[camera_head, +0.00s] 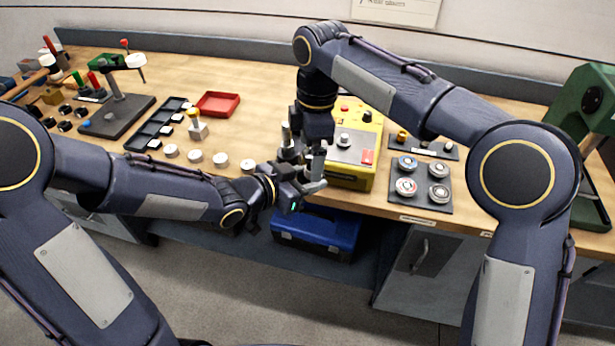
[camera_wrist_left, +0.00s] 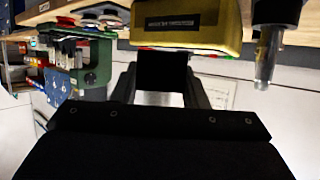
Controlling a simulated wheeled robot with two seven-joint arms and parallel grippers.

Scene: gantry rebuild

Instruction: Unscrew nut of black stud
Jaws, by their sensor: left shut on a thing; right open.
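My left gripper (camera_head: 312,183) is in front of the bench's front edge, beside the yellow box. In the left wrist view its two fingers (camera_wrist_left: 162,90) are shut on a black, blocky piece, likely the black stud (camera_wrist_left: 162,70). I cannot make out a nut on it. My right gripper (camera_head: 303,148) points down just above and behind the left one, open. A dark housing with a silver tip, seemingly part of the right gripper, shows at the right of the left wrist view. The grippers overlap in the head view and hide the held piece there.
The yellow box (camera_head: 352,178) with a knob stands close to the right of both grippers. A dark plate (camera_head: 421,197) with several round parts lies farther right. A red tray (camera_head: 217,103) and a black compartment tray (camera_head: 150,133) are left. A blue case (camera_head: 317,232) is below the bench edge.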

